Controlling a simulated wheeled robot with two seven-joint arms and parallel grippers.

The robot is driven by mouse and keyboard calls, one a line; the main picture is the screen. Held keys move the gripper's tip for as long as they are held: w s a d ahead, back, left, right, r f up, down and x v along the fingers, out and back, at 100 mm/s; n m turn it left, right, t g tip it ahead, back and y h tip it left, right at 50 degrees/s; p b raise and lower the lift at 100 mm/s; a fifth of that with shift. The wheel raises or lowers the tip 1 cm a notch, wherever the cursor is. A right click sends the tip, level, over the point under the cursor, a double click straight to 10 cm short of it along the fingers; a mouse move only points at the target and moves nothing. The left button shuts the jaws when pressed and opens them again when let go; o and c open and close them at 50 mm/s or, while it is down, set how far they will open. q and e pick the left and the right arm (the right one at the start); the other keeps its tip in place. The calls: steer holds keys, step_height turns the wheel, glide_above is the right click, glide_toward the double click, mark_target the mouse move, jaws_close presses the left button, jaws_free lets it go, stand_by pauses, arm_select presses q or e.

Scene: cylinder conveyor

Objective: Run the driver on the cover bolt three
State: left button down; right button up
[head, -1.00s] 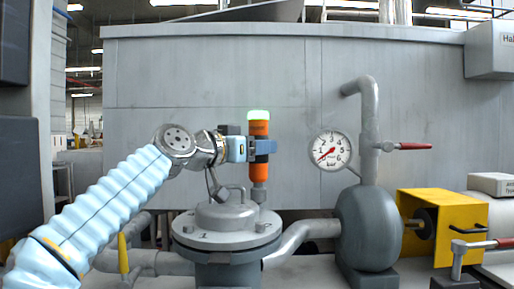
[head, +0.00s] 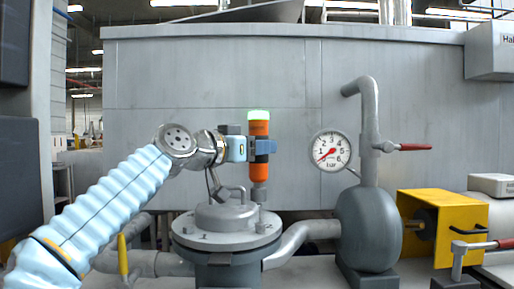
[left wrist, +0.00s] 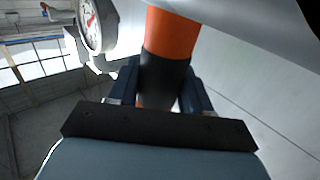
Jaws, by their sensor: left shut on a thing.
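My left gripper (head: 262,147) is shut on the orange driver (head: 258,168) and holds it upright. The driver has a black band and a pale green lit top, and its grey socket points down. In the left wrist view the driver (left wrist: 170,35) stands between the dark fingers. The socket (head: 259,192) is over the right side of the round grey cover (head: 225,238), above a bolt there; I cannot tell whether they touch. The cover has a raised hub, a handle and several bolts around its rim, with small numbers that are hard to read. My right gripper is not in view.
A pressure gauge (head: 331,149) and a vertical pipe with a red-handled valve (head: 401,147) stand right of the driver. A grey pump body (head: 369,230) and a yellow guard (head: 440,223) are farther right. A grey panel (head: 210,80) stands behind.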

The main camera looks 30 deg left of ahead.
arm_select(q)
steer(key=shift+r, duration=0.5)
steer(key=shift+f, duration=0.1)
steer(key=shift+f+b, duration=0.4)
steer(key=shift+f, duration=0.05)
steer(key=shift+f+b, duration=0.2)
steer(key=shift+b, duration=0.1)
stand_by(0.8)
steer(key=shift+r, duration=0.1)
steer(key=shift+r+p, duration=0.65)
steer(key=shift+p, duration=0.05)
